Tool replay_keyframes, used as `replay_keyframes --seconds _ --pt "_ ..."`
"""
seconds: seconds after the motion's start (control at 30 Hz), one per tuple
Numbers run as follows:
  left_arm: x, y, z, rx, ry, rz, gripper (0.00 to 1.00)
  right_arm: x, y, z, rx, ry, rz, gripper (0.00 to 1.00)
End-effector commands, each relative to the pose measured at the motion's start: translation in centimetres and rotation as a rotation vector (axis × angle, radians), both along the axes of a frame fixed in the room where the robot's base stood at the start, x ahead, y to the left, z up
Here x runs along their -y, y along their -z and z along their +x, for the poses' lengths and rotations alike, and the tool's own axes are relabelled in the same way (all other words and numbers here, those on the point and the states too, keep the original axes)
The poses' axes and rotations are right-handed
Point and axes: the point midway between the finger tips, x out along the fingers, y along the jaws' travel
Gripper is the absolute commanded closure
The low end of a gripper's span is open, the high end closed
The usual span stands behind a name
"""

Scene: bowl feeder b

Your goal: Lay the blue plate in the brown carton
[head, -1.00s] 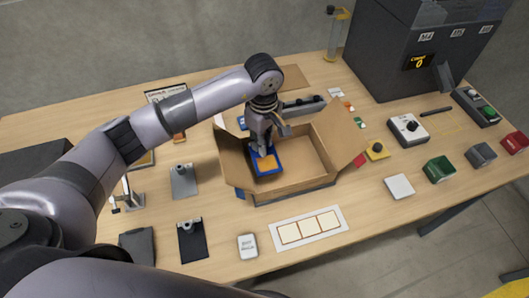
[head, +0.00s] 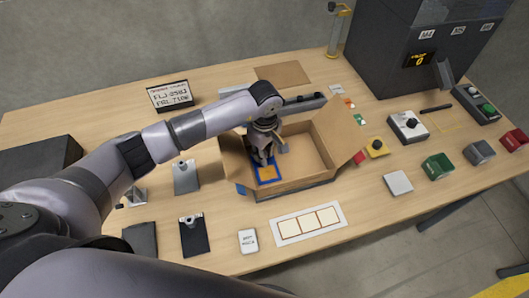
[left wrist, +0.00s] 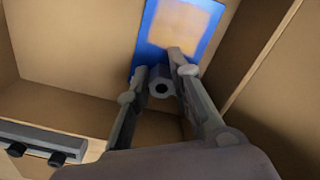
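The brown carton (head: 307,150) stands open on the table with its flaps spread. The blue plate (head: 269,182) has a tan centre and is inside the carton's left part. My left gripper (head: 264,160) reaches down into the carton over it. In the left wrist view the plate (left wrist: 207,45) is beyond the fingertips, and my gripper (left wrist: 163,75) has its fingers closed on both sides of a grey knob with a hole at the plate's edge. Whether the plate touches the carton floor is not clear. My right gripper is not in view.
A grey bracket plate (head: 186,178) and a black one (head: 194,238) lie left of the carton. A white card with frames (head: 306,224) lies in front. A dark bar with knobs (head: 304,104) is behind the carton. Several control boxes and a dark machine (head: 415,45) stand right.

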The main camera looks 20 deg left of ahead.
Motion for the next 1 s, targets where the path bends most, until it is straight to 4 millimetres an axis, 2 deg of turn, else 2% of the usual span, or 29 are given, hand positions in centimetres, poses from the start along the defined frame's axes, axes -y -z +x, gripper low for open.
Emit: replay_keyframes --seconds 0.3,0.7,0.77,1.0 --pt "0.0 -0.1 0.0 0.0 0.0 0.0 0.61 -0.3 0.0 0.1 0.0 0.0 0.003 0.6" --pt "0.0 -0.7 0.1 0.002 0.0 -0.001 0.61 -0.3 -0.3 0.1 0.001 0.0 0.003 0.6" --pt "0.0 -1.5 0.1 0.004 0.001 -0.002 0.61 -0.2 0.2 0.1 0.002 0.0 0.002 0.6" --pt "-0.1 -6.7 0.2 0.007 0.001 0.0 0.61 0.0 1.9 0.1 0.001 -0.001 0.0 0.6"
